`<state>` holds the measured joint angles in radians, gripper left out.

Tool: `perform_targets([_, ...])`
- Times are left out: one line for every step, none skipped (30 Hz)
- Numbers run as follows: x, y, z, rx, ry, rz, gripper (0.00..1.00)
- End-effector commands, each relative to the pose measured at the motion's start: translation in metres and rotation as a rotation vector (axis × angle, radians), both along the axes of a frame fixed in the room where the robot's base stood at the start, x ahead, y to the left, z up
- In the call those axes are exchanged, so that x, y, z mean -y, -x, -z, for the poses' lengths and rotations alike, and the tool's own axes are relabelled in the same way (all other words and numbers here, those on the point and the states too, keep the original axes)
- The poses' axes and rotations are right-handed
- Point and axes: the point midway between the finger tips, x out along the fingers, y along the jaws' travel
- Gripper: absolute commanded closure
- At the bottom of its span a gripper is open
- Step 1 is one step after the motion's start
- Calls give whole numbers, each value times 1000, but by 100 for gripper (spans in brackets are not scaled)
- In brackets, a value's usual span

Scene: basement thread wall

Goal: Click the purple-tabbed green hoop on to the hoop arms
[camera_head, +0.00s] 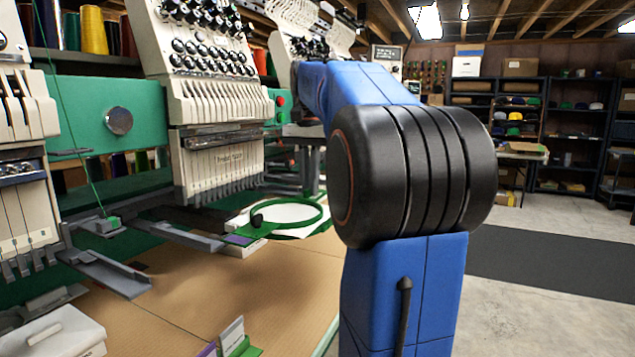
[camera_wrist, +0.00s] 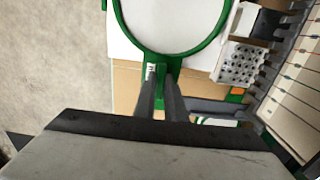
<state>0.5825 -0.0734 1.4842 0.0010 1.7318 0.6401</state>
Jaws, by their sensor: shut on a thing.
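The green hoop (camera_head: 322,217) is round and frames white cloth. In the head view its near-left green bracket (camera_head: 252,233) carries a purple tab (camera_head: 238,240) and a black knob. The tab is close to the end of a grey hoop arm (camera_head: 180,236); I cannot tell if they touch. Another grey hoop arm (camera_head: 110,272) lies further left. In the wrist view my gripper (camera_wrist: 164,82) is shut on the labelled green tab of the hoop (camera_wrist: 122,30). In the head view my blue arm hides my gripper and the hoop's right side.
The embroidery machine heads (camera_head: 215,150) rise above the hoop arms. A brown work table (camera_head: 200,285) lies below. A white box-like object (camera_head: 55,335) and a small green stand with cards (camera_head: 238,342) sit near its front. Open floor lies to the right.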

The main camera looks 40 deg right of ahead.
Motion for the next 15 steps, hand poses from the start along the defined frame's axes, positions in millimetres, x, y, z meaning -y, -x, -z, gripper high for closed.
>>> perform_targets([-1, -4, 1, 0, 0, -2, 100])
perform_targets([-2, -6, 2, 0, 0, -2, 100])
perform_targets([-3, -9, 3, 0, 0, -2, 100])
perform_targets([-4, -12, 4, 0, 0, -2, 100])
perform_targets([-5, -14, 4, 0, 0, -1, 100])
perform_targets([-6, -17, 4, 0, 0, -1, 100])
perform_targets([-7, -19, 5, 0, 0, -2, 100])
perform_targets([-8, -21, 5, 0, 0, -2, 100])
perform_targets([-9, -24, 5, 0, 0, -2, 100])
perform_targets([-9, -26, 6, 0, 0, -2, 100])
perform_targets([-10, -28, 6, 0, 0, -2, 100])
perform_targets([-11, -32, 6, 0, 0, -1, 100])
perform_targets([-12, -34, 7, -1, 0, -1, 100])
perform_targets([-13, -36, 7, -1, 0, -2, 100])
perform_targets([-14, -39, 7, -1, 0, -2, 100])
